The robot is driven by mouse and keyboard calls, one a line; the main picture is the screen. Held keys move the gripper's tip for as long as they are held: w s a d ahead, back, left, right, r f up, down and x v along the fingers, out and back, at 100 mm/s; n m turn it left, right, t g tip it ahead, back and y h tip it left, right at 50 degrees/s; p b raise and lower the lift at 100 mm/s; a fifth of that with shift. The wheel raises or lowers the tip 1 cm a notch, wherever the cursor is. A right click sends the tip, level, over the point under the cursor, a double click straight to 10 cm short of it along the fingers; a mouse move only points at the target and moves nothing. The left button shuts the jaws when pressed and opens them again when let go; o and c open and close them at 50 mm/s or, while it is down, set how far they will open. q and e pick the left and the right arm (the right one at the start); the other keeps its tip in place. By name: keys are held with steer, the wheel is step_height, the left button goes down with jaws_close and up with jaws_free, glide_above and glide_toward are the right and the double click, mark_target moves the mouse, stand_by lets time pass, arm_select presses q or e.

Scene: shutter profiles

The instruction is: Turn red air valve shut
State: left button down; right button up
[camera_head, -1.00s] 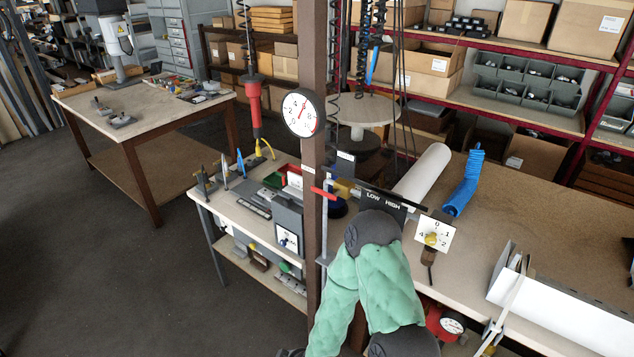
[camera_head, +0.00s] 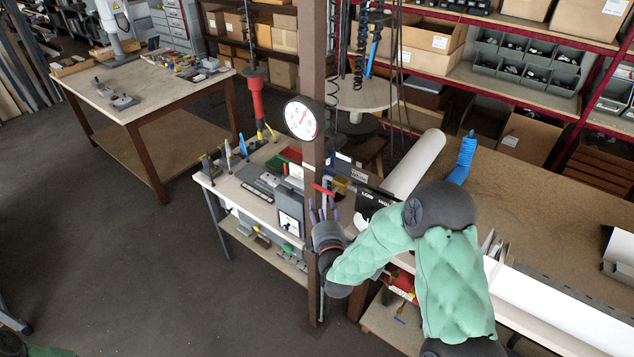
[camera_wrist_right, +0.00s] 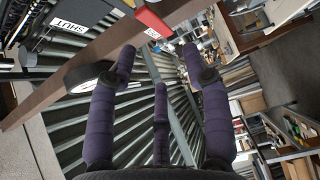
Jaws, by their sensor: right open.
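The red air valve handle (camera_head: 323,190) sits on the brown post (camera_head: 314,60), below the round pressure gauge (camera_head: 301,118). In the right wrist view the red handle (camera_wrist_right: 153,21) is at the top, just beyond the fingertips, with a small white label on it. My right gripper (camera_head: 322,211) is just below the handle in the head view, with its purple fingers pointing up. In the wrist view the fingers of the right gripper (camera_wrist_right: 158,52) are spread apart with nothing between them. I cannot tell whether they touch the handle. My left gripper does not show.
A black plate with a "SHUT" label (camera_wrist_right: 72,26) is at the wrist view's upper left. Behind my right arm are a "LOW HIGH" panel (camera_head: 374,198), a white roll (camera_head: 414,165) and a blue coiled hose (camera_head: 463,160). A small bench (camera_head: 228,186) holds tools left of the post.

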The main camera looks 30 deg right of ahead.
mark_target(317, 186)
steer(key=p+x, duration=0.1)
steer(key=x, duration=0.9)
jaws_close()
